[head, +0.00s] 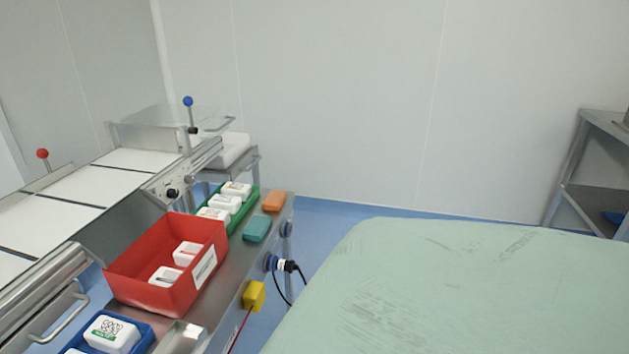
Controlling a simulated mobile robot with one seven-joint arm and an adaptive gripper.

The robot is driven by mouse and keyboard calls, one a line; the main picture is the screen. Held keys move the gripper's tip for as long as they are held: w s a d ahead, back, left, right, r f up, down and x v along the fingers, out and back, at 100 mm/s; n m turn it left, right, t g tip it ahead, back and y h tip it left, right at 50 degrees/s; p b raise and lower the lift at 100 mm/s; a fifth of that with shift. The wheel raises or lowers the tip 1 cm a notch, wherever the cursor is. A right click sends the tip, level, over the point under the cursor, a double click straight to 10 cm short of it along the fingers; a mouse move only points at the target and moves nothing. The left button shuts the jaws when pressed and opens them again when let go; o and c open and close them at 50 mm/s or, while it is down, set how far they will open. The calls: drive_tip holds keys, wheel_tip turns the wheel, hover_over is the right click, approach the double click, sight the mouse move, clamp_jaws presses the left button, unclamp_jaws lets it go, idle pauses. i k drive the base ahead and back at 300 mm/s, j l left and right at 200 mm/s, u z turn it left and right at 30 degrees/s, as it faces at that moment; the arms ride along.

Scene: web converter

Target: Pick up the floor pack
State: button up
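No pack shows on the visible strip of blue floor (325,225). White packs show only in containers on the steel bench at left. Two white packs (187,253) lie in a red bin (135,293). Several white packs (236,189) stand in a green tray behind it. A white pack with a printed code and green label (110,334) sits in a blue tray at the bottom left. My gripper is not in view. Much of the floor at lower right is hidden behind a large pale green surface.
A steel bench edge (262,250) carries a teal block (256,229), an orange block (274,201) and a yellow box (254,296) with a red cable. A black cable hangs beside it. A conveyor machine (110,185) stands at left, a metal shelf (577,205) at far right.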

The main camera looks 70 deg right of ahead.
sight(244, 191)
drive_tip(key=j+z, duration=0.2)
drive_tip(key=z, duration=1.35)
drive_tip(key=k+j+z, duration=0.1)
drive_tip(key=k+j, duration=0.2)
drive_tip(key=i+l, duration=0.45)
drive_tip(key=i+l+u, duration=0.15)
drive_tip(key=i+l, duration=0.3)
drive_tip(key=l, duration=0.2)
drive_tip(key=i+l+u, duration=0.1)
drive_tip(key=i+l, duration=0.75)
drive_tip(key=i+j, duration=0.2)
drive_tip(key=i, duration=0.1)
